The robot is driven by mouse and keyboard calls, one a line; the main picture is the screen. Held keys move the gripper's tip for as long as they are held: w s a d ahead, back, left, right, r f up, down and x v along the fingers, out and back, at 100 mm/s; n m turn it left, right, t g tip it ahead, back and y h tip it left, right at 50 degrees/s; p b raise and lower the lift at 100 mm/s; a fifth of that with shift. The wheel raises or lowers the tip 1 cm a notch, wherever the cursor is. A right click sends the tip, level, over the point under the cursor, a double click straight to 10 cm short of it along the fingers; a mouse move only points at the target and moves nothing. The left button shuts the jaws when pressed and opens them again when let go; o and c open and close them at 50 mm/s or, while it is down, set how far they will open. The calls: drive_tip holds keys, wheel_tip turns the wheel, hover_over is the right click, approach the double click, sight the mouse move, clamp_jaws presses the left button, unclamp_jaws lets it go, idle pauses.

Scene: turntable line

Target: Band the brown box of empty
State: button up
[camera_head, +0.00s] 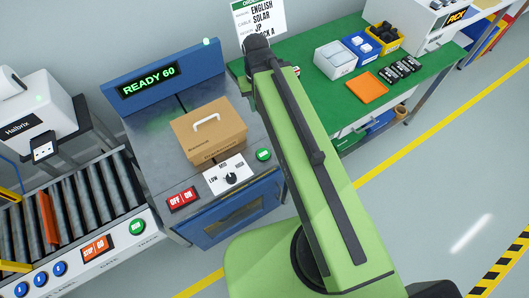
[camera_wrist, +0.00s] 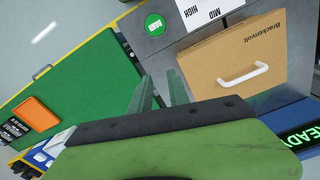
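The brown box (camera_head: 205,140) sits closed on the grey top of a blue banding machine (camera_head: 215,205), with a white handle (camera_head: 207,122) on top. In the wrist view the box (camera_wrist: 225,55) is right of my gripper (camera_wrist: 160,92), whose two fingers stand apart with nothing between them. The machine's display (camera_head: 148,83) reads "READY 60". Its front has a LOW/MID/HIGH dial (camera_head: 231,178), a red OFF/ON switch (camera_head: 183,200) and a green button (camera_head: 264,154), which reads "BAND" in the wrist view (camera_wrist: 154,27). My fingers are hidden in the head view. I see no band clearly on the box.
A green bench (camera_head: 325,97) on the right holds bins, an orange tray (camera_head: 369,88) and small black items. A roller conveyor (camera_head: 75,212) with an orange piece stands left, below a white Halbrix machine (camera_head: 35,115). Open floor lies to the right.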

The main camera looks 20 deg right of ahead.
clamp_jaws()
drive_tip(key=shift+d, duration=0.1)
idle(1.3)
